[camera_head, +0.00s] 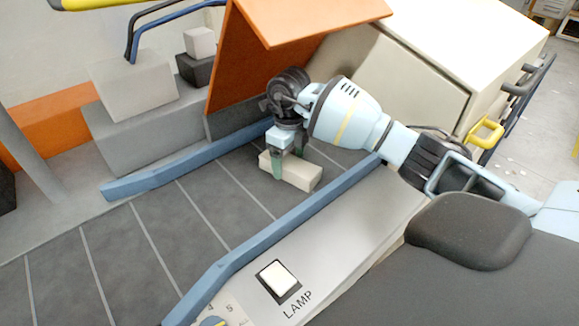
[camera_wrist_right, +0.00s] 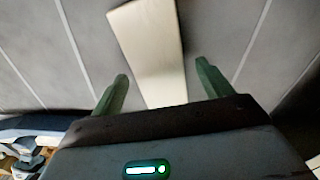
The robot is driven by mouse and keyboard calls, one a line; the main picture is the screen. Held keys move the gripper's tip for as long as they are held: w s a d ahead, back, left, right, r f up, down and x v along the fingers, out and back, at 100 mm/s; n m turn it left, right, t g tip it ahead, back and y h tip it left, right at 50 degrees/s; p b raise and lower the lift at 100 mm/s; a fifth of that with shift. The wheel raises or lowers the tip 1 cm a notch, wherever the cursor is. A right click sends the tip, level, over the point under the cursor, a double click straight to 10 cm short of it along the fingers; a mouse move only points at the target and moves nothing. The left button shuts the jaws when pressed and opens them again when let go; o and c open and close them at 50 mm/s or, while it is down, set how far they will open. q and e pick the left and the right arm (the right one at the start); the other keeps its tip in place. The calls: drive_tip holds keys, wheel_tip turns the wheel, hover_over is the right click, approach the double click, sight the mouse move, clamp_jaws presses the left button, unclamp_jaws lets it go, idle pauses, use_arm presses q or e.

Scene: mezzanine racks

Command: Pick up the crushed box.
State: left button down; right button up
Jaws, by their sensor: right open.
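A pale cream box (camera_head: 295,172), the only box on the grey slatted belt, lies between the blue rails near the orange panel. Its crushing cannot be made out clearly. It also shows in the right wrist view (camera_wrist_right: 150,48) as a long pale block. My right gripper (camera_head: 288,163) points down at the box, with its green fingers hiding part of it. In the right wrist view the fingers (camera_wrist_right: 161,85) are apart, with the box's near end showing between them. I cannot tell if they touch it. My left gripper is not in view.
Blue rails (camera_head: 290,228) border the belt (camera_head: 150,235). A tilted orange panel (camera_head: 240,65) stands behind my right gripper. A cream cabinet (camera_head: 400,75) stands at the back right. A lamp switch (camera_head: 279,278) sits on the front panel. The belt's left part is clear.

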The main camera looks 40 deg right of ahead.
sight(292, 162)
drive_tip(key=shift+f, duration=0.6)
drive_tip(key=c, duration=1.1)
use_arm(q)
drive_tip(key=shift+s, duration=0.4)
use_arm(e)
drive_tip(key=shift+c, duration=0.2)
drive_tip(key=shift+r, duration=0.1)
